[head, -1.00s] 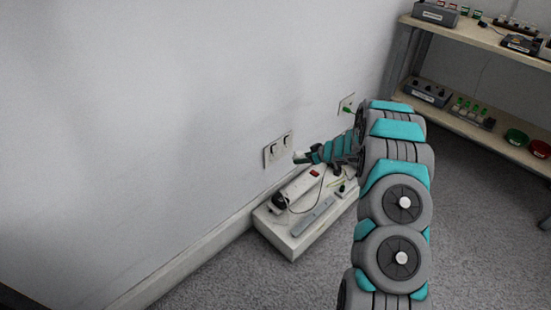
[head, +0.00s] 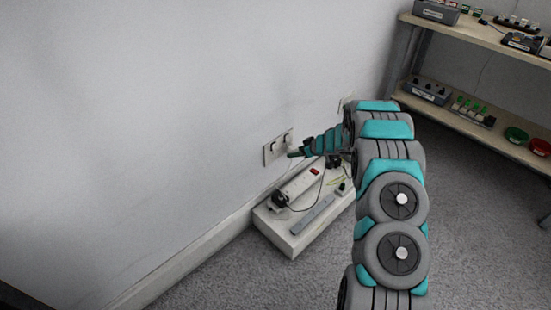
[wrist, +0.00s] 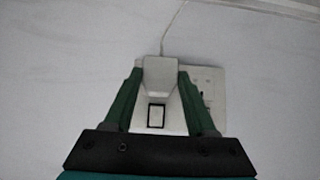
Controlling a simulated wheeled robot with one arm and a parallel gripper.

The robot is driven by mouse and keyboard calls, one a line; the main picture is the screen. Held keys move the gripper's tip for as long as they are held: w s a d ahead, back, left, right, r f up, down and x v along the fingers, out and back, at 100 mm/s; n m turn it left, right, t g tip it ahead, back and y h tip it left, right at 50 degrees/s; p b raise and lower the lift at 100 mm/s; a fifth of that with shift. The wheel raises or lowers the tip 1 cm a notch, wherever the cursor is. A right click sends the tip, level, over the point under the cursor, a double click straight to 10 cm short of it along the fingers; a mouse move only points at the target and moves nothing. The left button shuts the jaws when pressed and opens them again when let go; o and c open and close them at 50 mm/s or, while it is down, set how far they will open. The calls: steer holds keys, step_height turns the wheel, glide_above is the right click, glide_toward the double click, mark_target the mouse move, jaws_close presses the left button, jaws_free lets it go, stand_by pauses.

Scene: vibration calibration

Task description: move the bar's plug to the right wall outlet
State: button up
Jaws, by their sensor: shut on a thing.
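In the wrist view, my gripper (wrist: 160,80) has its green fingers on either side of a white plug (wrist: 161,72), shut on it. A pale cord runs up from the plug. Behind it is a white wall outlet plate (wrist: 214,88), with socket holes showing on the picture's right. A square switch (wrist: 156,116) shows between the fingers. I cannot tell whether the plug's pins are in the outlet.
A farther outlet (head: 345,101) is partly hidden by my arm. Shelves (head: 470,128) with devices stand at right. Floor in front is clear.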

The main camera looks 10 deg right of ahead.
mark_target(295, 148)
steer(key=shift+w+a, duration=0.75)
steer(key=shift+w, duration=0.15)
stand_by(3.9)
steer(key=o, duration=1.4)
steer(key=shift+s+d+r, duration=0.1)
steer(key=shift+d, duration=0.05)
steer(key=shift+v, duration=2.4)
steer(key=shift+s, duration=0.1)
